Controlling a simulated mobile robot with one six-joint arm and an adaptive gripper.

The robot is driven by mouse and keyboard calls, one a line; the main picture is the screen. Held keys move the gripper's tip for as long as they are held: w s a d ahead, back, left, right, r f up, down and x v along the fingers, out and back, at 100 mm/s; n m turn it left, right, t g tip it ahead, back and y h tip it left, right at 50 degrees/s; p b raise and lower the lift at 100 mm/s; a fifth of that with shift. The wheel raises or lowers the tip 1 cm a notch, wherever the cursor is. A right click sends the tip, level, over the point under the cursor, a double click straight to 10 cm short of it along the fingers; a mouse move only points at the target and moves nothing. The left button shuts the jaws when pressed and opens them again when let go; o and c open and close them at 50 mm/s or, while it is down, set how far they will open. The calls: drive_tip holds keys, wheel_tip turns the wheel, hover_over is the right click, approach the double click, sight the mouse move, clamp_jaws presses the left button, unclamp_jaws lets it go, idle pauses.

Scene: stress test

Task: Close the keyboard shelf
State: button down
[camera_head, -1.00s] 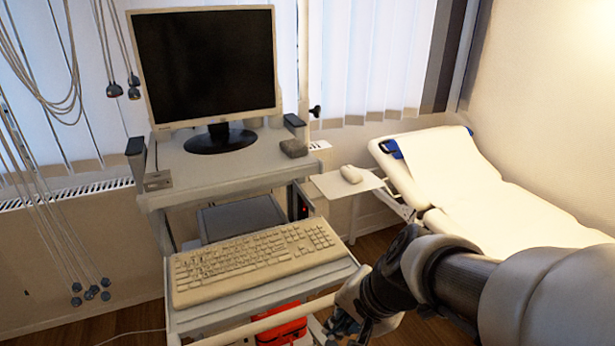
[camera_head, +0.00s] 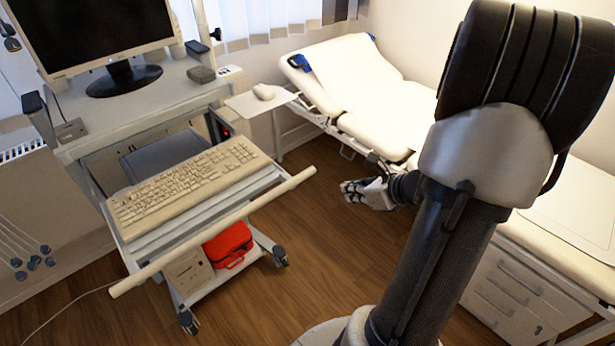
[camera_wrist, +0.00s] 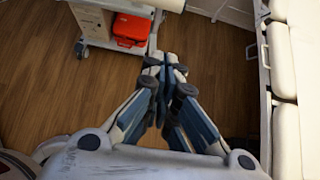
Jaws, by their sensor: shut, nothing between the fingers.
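The keyboard shelf (camera_head: 228,203) is pulled out from the white cart toward the front. A beige keyboard (camera_head: 185,188) lies on it. A long pale handle bar (camera_head: 215,232) runs along the shelf's front edge. My gripper (camera_head: 352,190) is to the right of the shelf, apart from it, over the open floor near the bed. In the wrist view my gripper (camera_wrist: 166,68) has its fingers together with nothing between them. The shelf does not clearly show in the wrist view.
The cart's top holds a monitor (camera_head: 92,32). A red bag (camera_head: 229,244) and a beige computer case (camera_head: 189,272) sit on its lower shelf. A white bed (camera_head: 365,85) stands behind my gripper. A drawer cabinet (camera_head: 520,290) is at right. Wooden floor in front is clear.

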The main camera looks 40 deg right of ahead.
drive_tip(key=w+f+b, duration=0.4)
drive_tip(key=w+f, duration=0.1)
drive_tip(key=w, duration=0.6)
drive_tip(key=shift+w+d+f, duration=0.15)
drive_tip(key=shift+w+f, duration=0.1)
drive_tip(key=shift+f, duration=0.15)
